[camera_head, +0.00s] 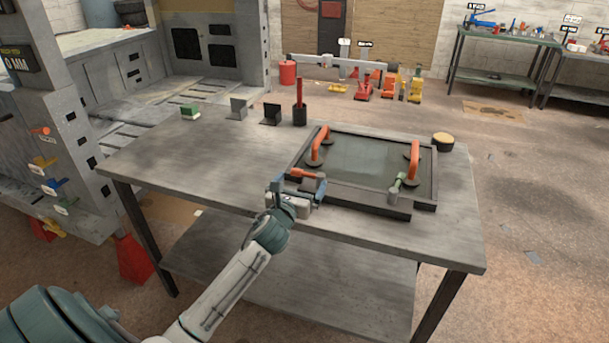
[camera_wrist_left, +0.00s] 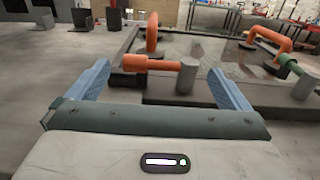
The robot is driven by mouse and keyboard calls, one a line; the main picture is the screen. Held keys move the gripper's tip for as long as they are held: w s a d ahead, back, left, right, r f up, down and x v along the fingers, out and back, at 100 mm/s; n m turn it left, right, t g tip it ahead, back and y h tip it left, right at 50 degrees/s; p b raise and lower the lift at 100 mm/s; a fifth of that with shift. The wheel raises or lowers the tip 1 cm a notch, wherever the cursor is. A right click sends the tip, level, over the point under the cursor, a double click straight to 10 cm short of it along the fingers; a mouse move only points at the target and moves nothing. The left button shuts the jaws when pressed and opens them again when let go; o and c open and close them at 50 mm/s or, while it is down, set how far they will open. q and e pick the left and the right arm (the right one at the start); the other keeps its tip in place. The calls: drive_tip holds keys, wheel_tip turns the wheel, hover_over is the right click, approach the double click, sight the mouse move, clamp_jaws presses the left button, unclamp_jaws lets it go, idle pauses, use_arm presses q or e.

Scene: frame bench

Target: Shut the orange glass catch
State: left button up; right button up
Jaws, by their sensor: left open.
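The orange glass catch (camera_head: 303,174) is at the left front corner of the dark frame (camera_head: 427,197) on the bench. In the left wrist view the orange catch (camera_wrist_left: 150,63) lies sideways, its arm running to a grey post (camera_wrist_left: 187,75). My left gripper (camera_head: 298,184) is at the catch. In the left wrist view its blue fingers (camera_wrist_left: 160,86) are apart, one on each side of the catch, with nothing clearly gripped. A green catch (camera_head: 398,183) stands at the right front of the frame. My right gripper is not in view.
Two orange suction handles (camera_head: 319,146) (camera_head: 414,163) stand on the glass (camera_head: 362,160). A yellow-topped round pot (camera_head: 443,140), a dark holder with a red tool (camera_head: 299,112) and small brackets (camera_head: 271,114) stand behind.

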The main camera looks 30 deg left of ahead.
use_arm(q)
drive_tip(key=shift+x, duration=1.75)
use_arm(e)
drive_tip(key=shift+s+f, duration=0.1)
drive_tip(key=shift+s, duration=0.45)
